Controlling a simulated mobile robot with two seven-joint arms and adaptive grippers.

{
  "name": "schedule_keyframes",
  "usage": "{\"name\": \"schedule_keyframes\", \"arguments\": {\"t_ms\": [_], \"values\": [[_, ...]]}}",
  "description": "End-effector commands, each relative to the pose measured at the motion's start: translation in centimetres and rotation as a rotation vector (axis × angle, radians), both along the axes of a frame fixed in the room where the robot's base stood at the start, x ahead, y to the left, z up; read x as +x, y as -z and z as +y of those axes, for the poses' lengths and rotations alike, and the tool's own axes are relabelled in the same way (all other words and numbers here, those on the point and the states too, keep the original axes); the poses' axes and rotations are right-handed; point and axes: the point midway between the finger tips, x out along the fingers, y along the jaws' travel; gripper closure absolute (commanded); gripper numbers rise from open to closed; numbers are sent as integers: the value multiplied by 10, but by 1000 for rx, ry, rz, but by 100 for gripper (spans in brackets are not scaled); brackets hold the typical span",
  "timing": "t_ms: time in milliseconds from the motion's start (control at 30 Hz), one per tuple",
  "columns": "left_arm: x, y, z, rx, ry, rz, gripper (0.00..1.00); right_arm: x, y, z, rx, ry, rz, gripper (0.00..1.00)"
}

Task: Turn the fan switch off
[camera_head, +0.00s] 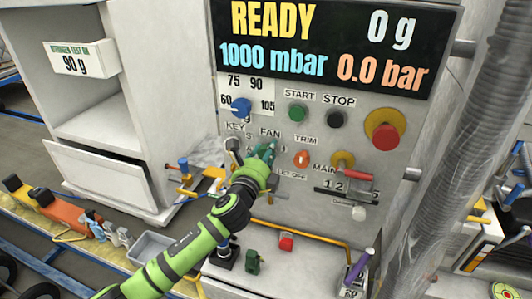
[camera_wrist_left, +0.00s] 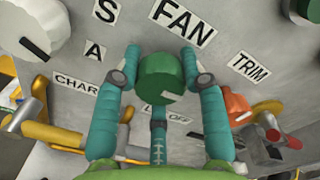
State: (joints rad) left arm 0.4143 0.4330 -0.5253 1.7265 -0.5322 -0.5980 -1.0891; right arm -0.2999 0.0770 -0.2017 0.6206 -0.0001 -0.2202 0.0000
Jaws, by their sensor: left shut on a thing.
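The fan switch is a round green knob (camera_wrist_left: 162,80) with a white mark towards its lower right side, below the FAN label (camera_wrist_left: 184,22) in the left wrist view. In the head view my left gripper (camera_head: 266,152) reaches the panel just under the FAN label (camera_head: 270,133) and hides the knob. My right gripper is in neither view.
The grey panel (camera_head: 310,215) carries a display (camera_head: 330,45), a blue dial (camera_head: 241,107), a green START button (camera_head: 298,112), a red stop button (camera_head: 385,137) and an orange TRIM knob (camera_head: 302,159). A white KEY knob (camera_wrist_left: 32,32) sits close left. A ribbed hose (camera_head: 455,130) hangs at right.

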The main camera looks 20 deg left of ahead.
Motion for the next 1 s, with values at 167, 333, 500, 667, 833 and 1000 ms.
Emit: {"name": "schedule_keyframes", "arguments": {"t_ms": [167, 333, 500, 667, 833, 1000], "values": [[0, 1, 0, -83, 1, 3, 91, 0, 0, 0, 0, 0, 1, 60], [0, 0, -1, -212, 0, 7, 91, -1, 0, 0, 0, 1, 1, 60], [0, 1, -1, -371, 1, 13, 91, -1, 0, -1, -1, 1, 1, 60], [0, 0, -1, -525, -1, 19, 91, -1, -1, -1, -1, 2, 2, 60], [0, 0, 0, -687, 0, 23, 91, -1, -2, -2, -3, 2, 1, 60], [0, -1, -1, -848, 0, 28, 91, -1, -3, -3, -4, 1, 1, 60]]}}
